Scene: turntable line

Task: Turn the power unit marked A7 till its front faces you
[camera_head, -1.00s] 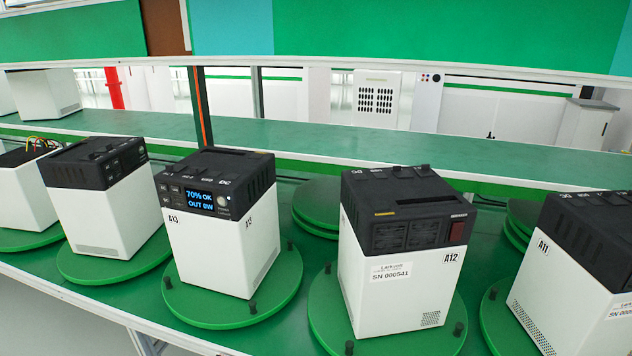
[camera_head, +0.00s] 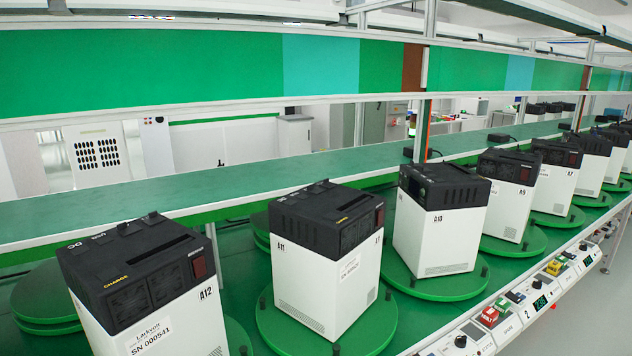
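A row of power units with black tops and white bodies stands on round green turntables. The near ones read A12 (camera_head: 140,290), A11 (camera_head: 325,262), A10 (camera_head: 440,218) and A9 (camera_head: 508,196). Past A9, toward the right, stand a unit (camera_head: 554,185) and another one (camera_head: 593,166). Their marks are too small to read surely, so I cannot tell which is A7. Which way their fronts face is also unclear. Neither of my grippers is in view.
A control strip (camera_head: 500,330) with buttons and small displays runs along the line's front edge at the lower right. Empty turntables (camera_head: 45,295) lie behind A12.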

